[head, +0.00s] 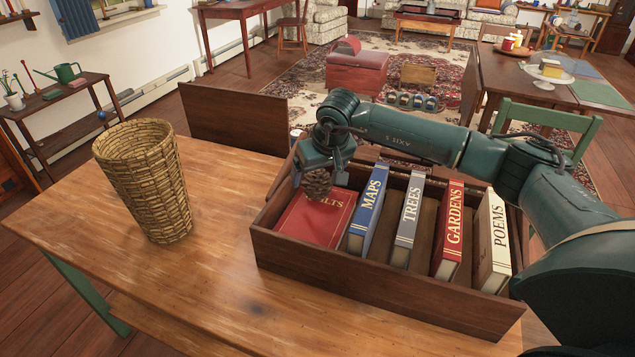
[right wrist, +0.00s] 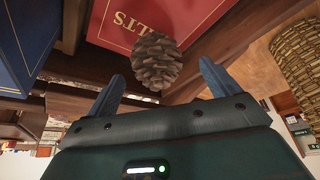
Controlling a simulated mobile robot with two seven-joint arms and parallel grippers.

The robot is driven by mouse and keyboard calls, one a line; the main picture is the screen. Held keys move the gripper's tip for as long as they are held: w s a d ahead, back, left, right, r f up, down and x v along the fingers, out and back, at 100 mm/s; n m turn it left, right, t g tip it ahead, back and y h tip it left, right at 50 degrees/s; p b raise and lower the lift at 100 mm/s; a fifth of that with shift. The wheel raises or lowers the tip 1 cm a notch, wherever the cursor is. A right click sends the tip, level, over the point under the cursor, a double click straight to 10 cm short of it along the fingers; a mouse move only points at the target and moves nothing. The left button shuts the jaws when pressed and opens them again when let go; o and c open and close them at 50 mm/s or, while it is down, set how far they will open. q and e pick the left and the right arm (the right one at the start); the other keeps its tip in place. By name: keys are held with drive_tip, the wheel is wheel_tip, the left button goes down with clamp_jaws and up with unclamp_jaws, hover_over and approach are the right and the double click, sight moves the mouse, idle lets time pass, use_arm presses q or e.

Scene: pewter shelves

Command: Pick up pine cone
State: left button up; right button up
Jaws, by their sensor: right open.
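The pine cone (head: 317,183) is brown and scaly. It shows at the upper left of the red book lying flat in the wooden box (head: 340,270), and seems to rest on it. In the right wrist view the pine cone (right wrist: 156,60) is just ahead of and between the two fingertips. My right gripper (head: 326,166) is open above the cone and partly hides it. In the right wrist view the right gripper (right wrist: 160,76) has its blue-grey fingers apart, with nothing clamped. Whether a finger touches the cone cannot be told. My left gripper is out of view.
The red book (head: 318,218) lies flat; upright books such as MAPS (head: 366,210) and TREES (head: 408,222) stand to its right in dividers. A wicker basket (head: 145,180) stands left on the wooden table (head: 215,255). Bare tabletop lies between basket and box.

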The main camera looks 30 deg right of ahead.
sight(318, 183)
drive_tip(key=x, duration=0.4)
drive_tip(key=shift+d+f, duration=0.25)
drive_tip(key=shift+f, duration=0.15)
drive_tip(key=c, duration=1)
